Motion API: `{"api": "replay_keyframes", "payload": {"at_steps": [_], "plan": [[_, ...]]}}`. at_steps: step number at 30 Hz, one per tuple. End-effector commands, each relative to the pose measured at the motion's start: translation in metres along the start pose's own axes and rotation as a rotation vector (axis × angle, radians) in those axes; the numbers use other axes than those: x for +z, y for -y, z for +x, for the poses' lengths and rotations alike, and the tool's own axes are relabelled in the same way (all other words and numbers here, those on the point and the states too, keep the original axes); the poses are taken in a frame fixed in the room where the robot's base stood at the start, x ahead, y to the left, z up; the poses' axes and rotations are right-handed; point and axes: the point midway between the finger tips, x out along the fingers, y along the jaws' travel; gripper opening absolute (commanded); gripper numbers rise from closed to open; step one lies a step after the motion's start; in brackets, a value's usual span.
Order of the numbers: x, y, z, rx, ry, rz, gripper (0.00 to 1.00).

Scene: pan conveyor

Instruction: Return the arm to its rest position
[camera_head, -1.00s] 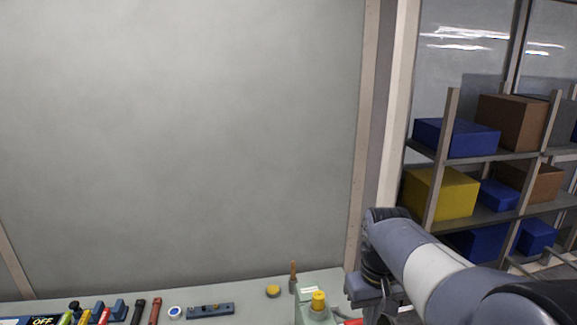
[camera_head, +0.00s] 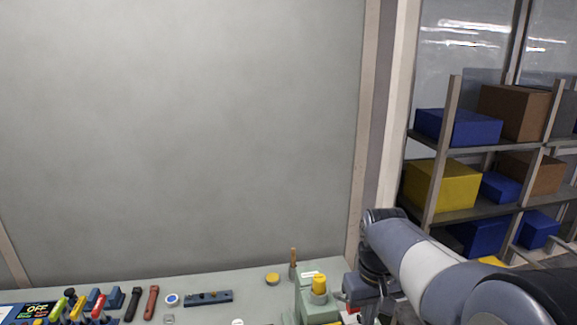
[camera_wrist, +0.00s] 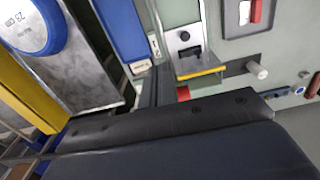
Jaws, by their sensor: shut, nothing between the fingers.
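My arm (camera_head: 415,265) reaches in from the lower right of the head view, bent at the elbow, with its far end low beside the bench's right end. In the wrist view, the dark body of my gripper fills the lower part, and its narrow fingers (camera_wrist: 155,82) are together with nothing seen between them. The fingers look clear of the things around them, though depth is hard to judge. In the head view the fingertips cannot be made out.
Shelves with a yellow box (camera_head: 441,185) stand at right. A blue panel (camera_wrist: 122,28) and red switch (camera_wrist: 256,11) show in the wrist view.

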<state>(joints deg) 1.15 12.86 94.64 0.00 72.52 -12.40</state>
Motion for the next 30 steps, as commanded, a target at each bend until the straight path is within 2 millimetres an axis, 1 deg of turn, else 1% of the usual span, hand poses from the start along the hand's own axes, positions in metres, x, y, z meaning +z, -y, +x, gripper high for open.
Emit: {"api": "replay_keyframes", "payload": {"at_steps": [1,3,12,15,20,30], "plan": [[0.0,0.0,0.011,0.0,0.0,0.0,0.0],[0.0,0.0,0.02,0.0,0.0,0.0,0.0],[0.0,0.0,0.053,0.0,-0.001,0.0,0.0],[0.0,0.0,0.061,0.0,-0.001,0.0,0.0],[0.0,0.0,0.066,0.0,-0.001,0.0,0.0],[0.0,0.0,0.065,0.0,0.0,0.0,0.0]]}}
